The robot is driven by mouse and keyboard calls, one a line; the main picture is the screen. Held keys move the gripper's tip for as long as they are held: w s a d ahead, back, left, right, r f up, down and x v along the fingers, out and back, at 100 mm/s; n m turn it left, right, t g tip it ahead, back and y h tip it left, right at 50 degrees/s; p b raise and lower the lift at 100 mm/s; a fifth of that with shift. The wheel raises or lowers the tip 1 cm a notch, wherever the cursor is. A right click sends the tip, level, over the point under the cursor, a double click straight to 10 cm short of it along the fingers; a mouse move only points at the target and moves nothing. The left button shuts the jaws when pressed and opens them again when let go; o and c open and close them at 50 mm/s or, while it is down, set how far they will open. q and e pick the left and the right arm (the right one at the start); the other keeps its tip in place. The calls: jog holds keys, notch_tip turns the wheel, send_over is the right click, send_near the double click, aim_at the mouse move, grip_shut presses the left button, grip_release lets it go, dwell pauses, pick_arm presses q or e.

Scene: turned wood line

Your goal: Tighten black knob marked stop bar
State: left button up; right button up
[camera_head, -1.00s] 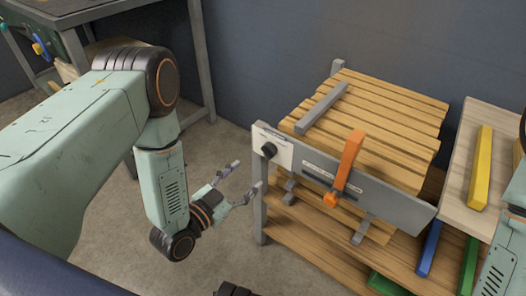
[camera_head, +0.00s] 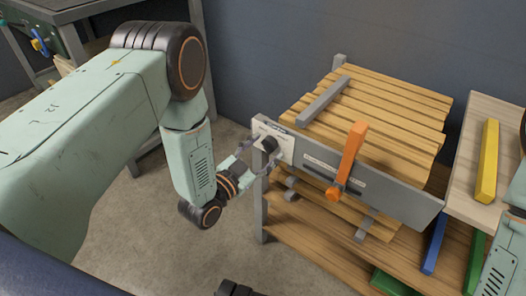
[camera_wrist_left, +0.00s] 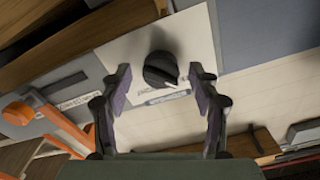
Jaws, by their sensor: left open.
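The black knob (camera_head: 269,145) sits on a pale plate (camera_head: 286,148) at the left end of the grey front panel. In the left wrist view the round knob (camera_wrist_left: 161,69) shows a white pointer line, with a small label under it, too blurred to read surely. My left gripper (camera_head: 256,155) is open at the panel's left end, close to the knob. In the left wrist view its two fingers (camera_wrist_left: 160,82) stand on either side of the knob, with gaps visible. My right gripper cannot be made out; only a dark part shows at the bottom edge.
An orange lever (camera_head: 349,158) sticks out from the grey panel (camera_head: 405,197), right of the knob. Wooden slats (camera_head: 385,110) lie behind it, with a grey bar (camera_head: 323,101) across them. A yellow bar (camera_head: 488,160) lies on a board at right. The floor at left is clear.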

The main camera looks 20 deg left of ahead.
pick_arm(q)
jog(key=shift+r, duration=0.1)
jog(key=shift+c, duration=1)
jog(key=c, duration=1)
jog(key=shift+o, duration=0.2)
